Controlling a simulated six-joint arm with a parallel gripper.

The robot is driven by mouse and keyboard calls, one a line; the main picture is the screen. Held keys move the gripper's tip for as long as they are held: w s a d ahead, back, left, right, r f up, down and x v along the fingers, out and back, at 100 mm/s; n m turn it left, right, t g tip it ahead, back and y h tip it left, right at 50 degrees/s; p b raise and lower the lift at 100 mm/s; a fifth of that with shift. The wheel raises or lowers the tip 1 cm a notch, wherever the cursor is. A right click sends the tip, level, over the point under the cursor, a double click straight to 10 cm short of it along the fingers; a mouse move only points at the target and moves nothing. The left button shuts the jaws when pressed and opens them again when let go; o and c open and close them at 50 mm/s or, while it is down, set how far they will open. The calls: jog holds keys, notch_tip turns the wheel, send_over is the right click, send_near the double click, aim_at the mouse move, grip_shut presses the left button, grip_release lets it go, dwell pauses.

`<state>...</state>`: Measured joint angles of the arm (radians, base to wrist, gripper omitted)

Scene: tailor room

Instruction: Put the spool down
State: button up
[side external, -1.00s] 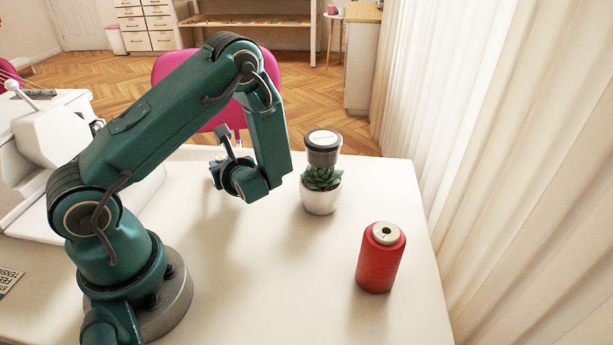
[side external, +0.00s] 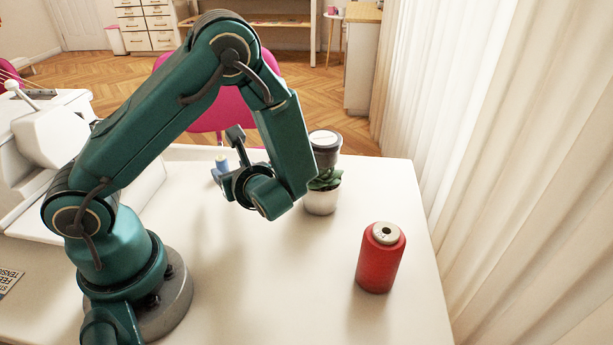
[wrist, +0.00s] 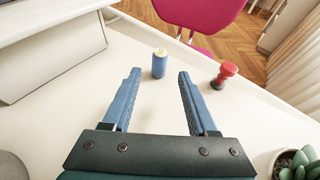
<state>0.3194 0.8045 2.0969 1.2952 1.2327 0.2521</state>
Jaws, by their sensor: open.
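The small blue spool (wrist: 159,66) with a pale yellowish top stands upright on the white table. In the wrist view it is just past my fingertips, centred between them, with a visible gap on both sides. In the side view the spool (side external: 222,163) shows just behind my gripper (side external: 232,177), partly hidden by it. My gripper (wrist: 160,74) is open and holds nothing. A larger red spool (side external: 380,262) with a pale top stands upright at the table's right front.
A potted succulent (side external: 321,200) and a dark lidded jar (side external: 325,143) stand right of my arm. A red knobbed object (wrist: 224,75) stands right of the blue spool. A white sewing machine (side external: 45,135) is at left. The front middle of the table (side external: 270,280) is clear.

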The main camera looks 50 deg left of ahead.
jog(key=v, duration=0.3)
jog(key=shift+s+d+r, duration=0.1)
jog(key=shift+d+r, duration=0.05)
jog(key=shift+d, duration=0.05)
jog(key=shift+s+r+n+g, duration=0.2)
jog(key=shift+s+n+g, duration=0.1)
jog(key=shift+n, duration=0.3)
jog(key=s+d+r+n+t+h, duration=0.4)
jog(key=d+r+n+h, duration=0.5)
jog(key=d+n+h, duration=0.4)
jog(key=s+n, duration=0.1)
jog(key=n, duration=0.4)
jog(key=shift+s+r, duration=0.15)
jog(key=shift+r, duration=0.15)
